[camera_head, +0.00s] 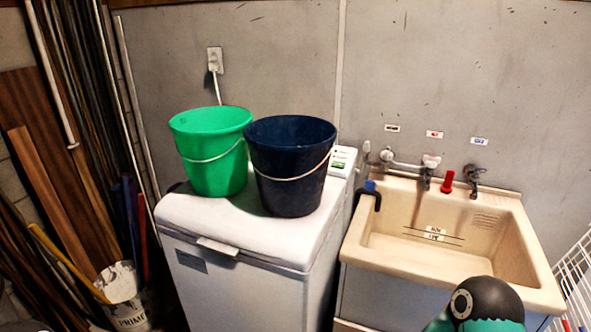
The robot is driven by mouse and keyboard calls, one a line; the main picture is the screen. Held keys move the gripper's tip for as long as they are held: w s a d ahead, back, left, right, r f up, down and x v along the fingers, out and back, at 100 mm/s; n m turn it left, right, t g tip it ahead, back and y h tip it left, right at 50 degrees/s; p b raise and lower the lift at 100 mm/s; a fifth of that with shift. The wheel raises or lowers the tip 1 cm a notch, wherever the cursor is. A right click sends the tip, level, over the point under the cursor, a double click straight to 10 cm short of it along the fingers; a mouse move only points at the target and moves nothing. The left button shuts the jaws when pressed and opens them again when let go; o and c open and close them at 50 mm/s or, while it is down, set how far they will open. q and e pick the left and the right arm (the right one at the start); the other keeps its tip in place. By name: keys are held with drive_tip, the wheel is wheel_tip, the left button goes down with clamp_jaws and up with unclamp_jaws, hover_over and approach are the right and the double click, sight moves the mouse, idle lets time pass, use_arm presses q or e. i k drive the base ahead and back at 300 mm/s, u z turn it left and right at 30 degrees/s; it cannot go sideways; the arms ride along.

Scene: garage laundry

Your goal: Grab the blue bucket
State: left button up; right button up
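The blue bucket (289,172) is dark navy with a pale wire handle hanging across its front. It stands upright on the closed lid of the white washing machine (222,245), towards the right side of the lid. A bright green bucket (212,158) stands upright just to its left, its rim very close to the blue one; I cannot tell if they touch. Neither gripper shows. Only a dark, rounded part of my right arm is in view at the bottom right, in front of the sink and well away from the blue bucket.
A beige sink (400,262) with taps stands right of the washer. A white wire rack (574,275) is at the right edge. Planks and poles lean at the left, by a paint can (130,312). The front of the washer lid is clear.

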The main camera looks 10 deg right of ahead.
sight(291, 154)
drive_tip(key=u, duration=1.15)
drive_tip(key=i, duration=0.15)
drive_tip(key=z, duration=2.9)
drive_tip(key=k, duration=0.95)
drive_tip(key=u, duration=3.9)
drive_tip(key=k, duration=0.05)
drive_tip(key=z, duration=2.05)
drive_tip(key=i, duration=1)
drive_tip(key=z, duration=0.05)
